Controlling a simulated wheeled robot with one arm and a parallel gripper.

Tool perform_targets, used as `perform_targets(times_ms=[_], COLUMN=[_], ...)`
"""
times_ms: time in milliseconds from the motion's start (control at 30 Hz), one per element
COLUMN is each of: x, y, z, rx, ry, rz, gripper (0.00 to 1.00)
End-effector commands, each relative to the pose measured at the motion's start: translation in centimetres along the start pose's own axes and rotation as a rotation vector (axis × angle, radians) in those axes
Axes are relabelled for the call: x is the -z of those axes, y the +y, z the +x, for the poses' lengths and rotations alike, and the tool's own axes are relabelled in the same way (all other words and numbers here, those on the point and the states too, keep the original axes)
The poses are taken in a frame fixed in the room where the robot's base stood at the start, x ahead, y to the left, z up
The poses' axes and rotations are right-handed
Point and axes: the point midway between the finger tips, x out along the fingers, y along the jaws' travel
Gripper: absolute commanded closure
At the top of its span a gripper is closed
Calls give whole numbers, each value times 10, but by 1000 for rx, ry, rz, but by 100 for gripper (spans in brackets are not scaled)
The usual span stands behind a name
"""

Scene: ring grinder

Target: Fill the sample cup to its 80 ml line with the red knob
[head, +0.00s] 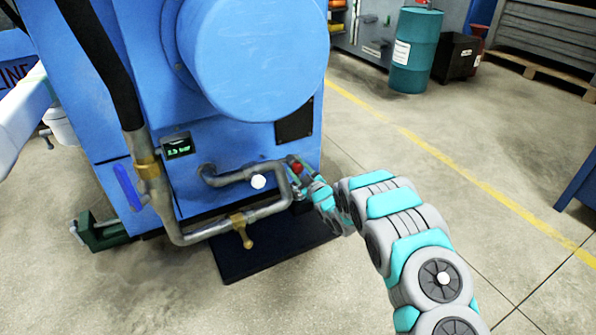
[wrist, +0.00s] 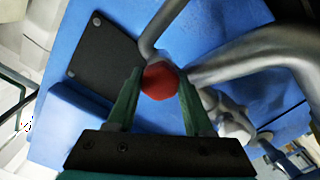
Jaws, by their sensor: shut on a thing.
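The red knob (head: 297,168) sits on the pipework at the lower front of the blue machine. It also shows in the wrist view (wrist: 160,82), between the two fingertips. My gripper (head: 305,172) reaches it from the right; in the wrist view my gripper (wrist: 158,88) has its green fingers on either side of the knob, shut on it. I cannot make out the sample cup or its 80 ml line in either view.
Grey pipes (head: 235,178) with a white knob (head: 258,181) and a brass valve (head: 241,228) run beside the red knob. A small green display (head: 178,148) is on the machine. A black mat (head: 265,255) lies below.

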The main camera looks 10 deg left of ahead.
Motion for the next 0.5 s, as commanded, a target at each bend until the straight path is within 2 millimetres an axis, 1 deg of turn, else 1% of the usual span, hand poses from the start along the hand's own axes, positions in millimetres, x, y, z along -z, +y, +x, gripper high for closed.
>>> perform_targets(times_ms=[333,367,500], x=[1,1,0], y=[0,0,0], z=[0,0,0], rx=[-1,0,0], ry=[1,1,1], rz=[-3,-2,-2], gripper=[100,45,29])
